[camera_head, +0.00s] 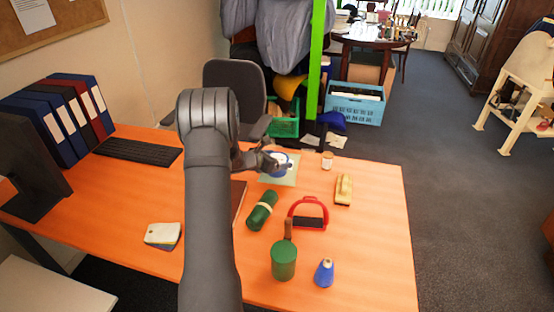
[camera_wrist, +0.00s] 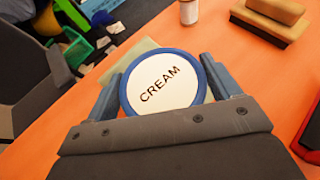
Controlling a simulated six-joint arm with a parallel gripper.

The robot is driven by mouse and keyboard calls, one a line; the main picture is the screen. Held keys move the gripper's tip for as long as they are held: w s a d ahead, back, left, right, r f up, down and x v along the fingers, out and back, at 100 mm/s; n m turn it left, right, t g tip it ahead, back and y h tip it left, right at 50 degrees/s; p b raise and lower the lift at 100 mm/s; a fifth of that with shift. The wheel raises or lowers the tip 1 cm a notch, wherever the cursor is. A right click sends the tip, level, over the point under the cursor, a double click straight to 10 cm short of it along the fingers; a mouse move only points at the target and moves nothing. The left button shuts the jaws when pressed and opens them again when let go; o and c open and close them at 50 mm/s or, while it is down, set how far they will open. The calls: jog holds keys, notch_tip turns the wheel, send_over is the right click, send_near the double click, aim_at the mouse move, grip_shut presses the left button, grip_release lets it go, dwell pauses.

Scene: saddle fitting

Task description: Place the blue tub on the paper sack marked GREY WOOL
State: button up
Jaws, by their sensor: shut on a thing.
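The blue tub (camera_head: 281,170) has a white lid reading CREAM. It also shows in the wrist view (camera_wrist: 165,82), upright between both fingers. My gripper (camera_head: 277,163) is shut on it. The tub is over or on a pale green flat sheet or packet (camera_head: 290,180); I cannot tell whether they touch. In the wrist view the green piece (camera_wrist: 128,60) shows just behind the tub. No marking reading GREY WOOL is legible, so I cannot tell whether this is the sack.
A small jar (camera_head: 327,160) and yellow brush (camera_head: 343,189) stand right of the tub. The desk's right edge is clear.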

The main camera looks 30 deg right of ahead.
jog(key=o, duration=1.1)
jog(key=shift+a+r, duration=0.25)
jog(key=shift+r, duration=0.05)
jog(key=v, duration=1.1)
jog(key=shift+s+a, duration=0.1)
jog(key=shift+a, duration=0.1)
